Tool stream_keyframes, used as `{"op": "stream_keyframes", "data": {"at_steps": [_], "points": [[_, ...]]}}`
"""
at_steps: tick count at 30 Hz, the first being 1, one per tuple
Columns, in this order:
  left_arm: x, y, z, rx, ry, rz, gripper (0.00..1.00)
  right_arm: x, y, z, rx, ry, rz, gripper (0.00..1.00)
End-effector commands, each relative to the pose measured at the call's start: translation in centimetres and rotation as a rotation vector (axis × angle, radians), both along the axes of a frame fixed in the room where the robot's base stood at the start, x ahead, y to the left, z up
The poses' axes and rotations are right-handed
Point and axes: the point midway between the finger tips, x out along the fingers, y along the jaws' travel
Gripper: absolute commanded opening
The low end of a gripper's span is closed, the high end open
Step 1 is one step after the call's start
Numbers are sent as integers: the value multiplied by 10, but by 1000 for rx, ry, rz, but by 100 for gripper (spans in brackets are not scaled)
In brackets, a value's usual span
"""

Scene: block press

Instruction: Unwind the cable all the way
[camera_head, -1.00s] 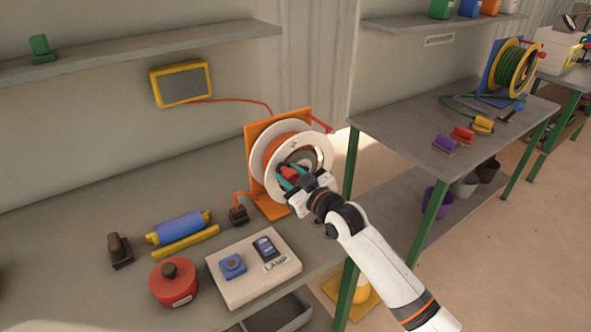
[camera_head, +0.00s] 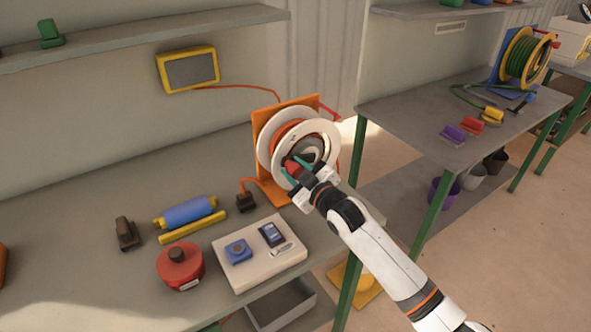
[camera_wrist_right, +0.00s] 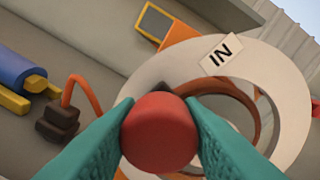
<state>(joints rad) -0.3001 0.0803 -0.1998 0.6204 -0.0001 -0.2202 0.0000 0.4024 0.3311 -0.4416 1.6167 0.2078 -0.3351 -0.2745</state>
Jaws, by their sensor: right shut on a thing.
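The cable reel (camera_head: 322,128) has white flanges and an orange stand (camera_head: 268,120), with orange cable on its drum. In the wrist view its flange (camera_wrist_right: 290,85) carries a label reading "IN" (camera_wrist_right: 222,55). My right gripper (camera_head: 291,169) is at the front of the reel. Its teal fingers are shut on a red round knob (camera_wrist_right: 160,132), one finger on each side. The knob hides part of the hub behind it. A cable end (camera_head: 241,182) runs from the stand's foot to a dark plug (camera_head: 245,203) on the bench. My left gripper is not in view.
On the bench (camera_head: 100,200) lie a blue roller (camera_head: 186,212), a red round canister (camera_head: 180,268) and a pale panel (camera_head: 262,262) with blue devices. A yellow-framed screen (camera_head: 188,69) hangs behind. A second bench (camera_head: 400,105) stands right, across a gap.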

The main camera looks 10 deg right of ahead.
Motion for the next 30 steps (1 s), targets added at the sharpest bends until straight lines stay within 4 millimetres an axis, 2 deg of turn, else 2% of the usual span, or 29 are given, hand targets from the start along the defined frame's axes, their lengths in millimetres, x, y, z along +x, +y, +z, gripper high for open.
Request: {"op": "stream_keyframes", "data": {"at_steps": [1, 2, 5, 13, 17, 20, 30], "points": [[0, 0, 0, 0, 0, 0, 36, 0, 0, -2, 0, 4, 0, 0], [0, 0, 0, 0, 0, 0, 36, 0, 0, -2, 0, 4, 0, 39], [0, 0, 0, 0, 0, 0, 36, 0, 0, -1, 1, 4, 0, 55], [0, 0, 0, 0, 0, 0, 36, 0, 0, -1, 1, 2, 0, 56], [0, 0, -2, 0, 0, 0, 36, -7, -3, -2, 0, 2, 0, 56], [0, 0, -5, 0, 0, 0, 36, -21, -8, -2, -1, 2, 1, 56], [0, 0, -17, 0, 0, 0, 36, -87, -33, 2, -2, 3, 0, 56]]}}
